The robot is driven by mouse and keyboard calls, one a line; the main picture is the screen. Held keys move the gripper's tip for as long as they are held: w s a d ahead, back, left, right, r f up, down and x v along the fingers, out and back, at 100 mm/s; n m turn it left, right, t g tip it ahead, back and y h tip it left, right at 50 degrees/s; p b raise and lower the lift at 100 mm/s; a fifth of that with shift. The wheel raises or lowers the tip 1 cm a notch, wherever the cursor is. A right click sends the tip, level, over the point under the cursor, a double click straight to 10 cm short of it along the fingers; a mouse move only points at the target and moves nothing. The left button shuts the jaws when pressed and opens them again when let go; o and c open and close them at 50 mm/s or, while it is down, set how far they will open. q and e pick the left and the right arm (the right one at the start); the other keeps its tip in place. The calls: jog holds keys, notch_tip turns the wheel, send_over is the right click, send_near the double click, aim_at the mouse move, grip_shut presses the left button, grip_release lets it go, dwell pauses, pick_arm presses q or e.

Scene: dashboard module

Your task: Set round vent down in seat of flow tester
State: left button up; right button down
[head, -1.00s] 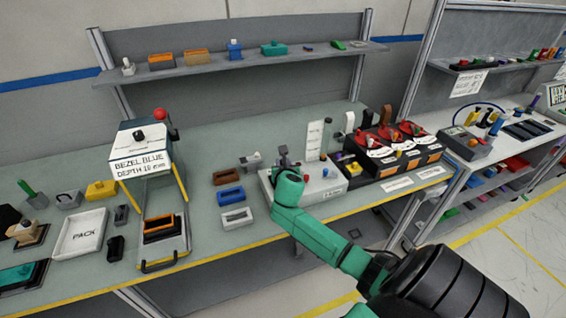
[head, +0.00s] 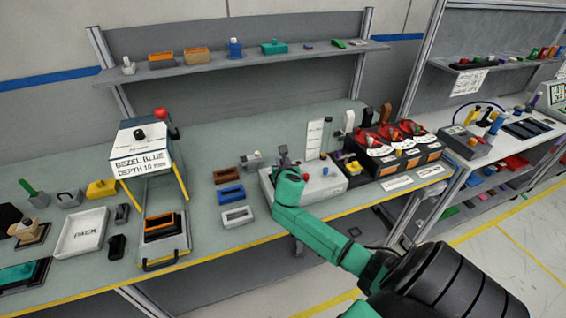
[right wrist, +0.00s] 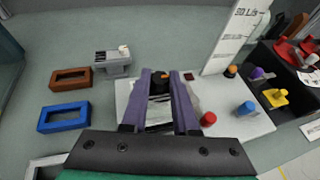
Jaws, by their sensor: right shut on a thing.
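The flow tester (head: 330,186) is a pale grey box on the bench with an upright white scale plate; it also shows in the right wrist view (right wrist: 240,124). My right gripper (right wrist: 160,78) has its two purple fingers shut on the round vent (right wrist: 159,86), a small black piece with an orange spot on top. The vent is over the back left part of the tester. The seat beneath is hidden, and I cannot tell whether the vent touches it. In the head view my green right arm mostly covers the right gripper (head: 284,160) and the vent. My left gripper is out of view.
A red button (right wrist: 209,118) and a blue knob (right wrist: 245,108) stand on the tester, right of the fingers. A grey fixture (right wrist: 112,62), brown frame (right wrist: 70,78) and blue frame (right wrist: 64,117) lie to the left. Black boxes with red tops (head: 392,150) stand to the right.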

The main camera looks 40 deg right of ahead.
jog(key=shift+f+b, duration=0.65)
jog(key=shift+f, duration=0.35)
jog(key=c, duration=0.6)
grip_release()
jog(key=v, duration=1.4)
jog(key=shift+s+a+b, duration=0.25)
jog(key=shift+b, duration=0.2)
